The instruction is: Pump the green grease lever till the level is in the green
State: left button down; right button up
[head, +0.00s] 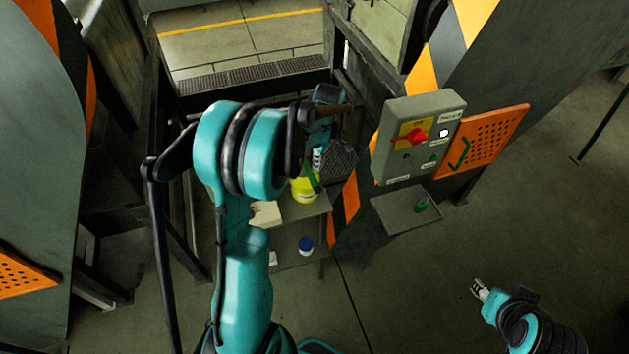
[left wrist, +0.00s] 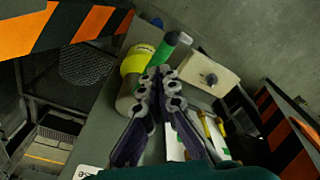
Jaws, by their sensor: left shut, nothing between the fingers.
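The green lever (head: 312,178) stands tilted on a yellow-banded grease pump (head: 304,192) on a small shelf. In the left wrist view the lever (left wrist: 171,44) rises just beyond my fingertips, above the pump's yellow band (left wrist: 138,61). My left gripper (left wrist: 160,80) is shut and empty, its tips close to the lever's base; I cannot tell whether they touch it. In the head view my left gripper (head: 318,158) is just above the pump and partly hides it. No level mark is readable. My right gripper (head: 479,288) is far off at the lower right, too small to judge.
A grey control box (head: 420,135) with a red switch hangs right of the shelf, above a grey tray (head: 395,210). A pale box with a dark knob (left wrist: 209,76) stands beside the pump. A blue-lidded jar (head: 305,245) sits lower.

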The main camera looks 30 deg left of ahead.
aim_at(316, 181)
pick_arm(q)
jog(key=shift+a+f+b, duration=0.15)
jog(key=shift+f+b, duration=0.6)
jog(key=shift+f, duration=0.75)
jog(key=shift+a+f+b, duration=0.15)
jog(key=shift+f+b, duration=0.6)
jog(key=shift+f, duration=0.75)
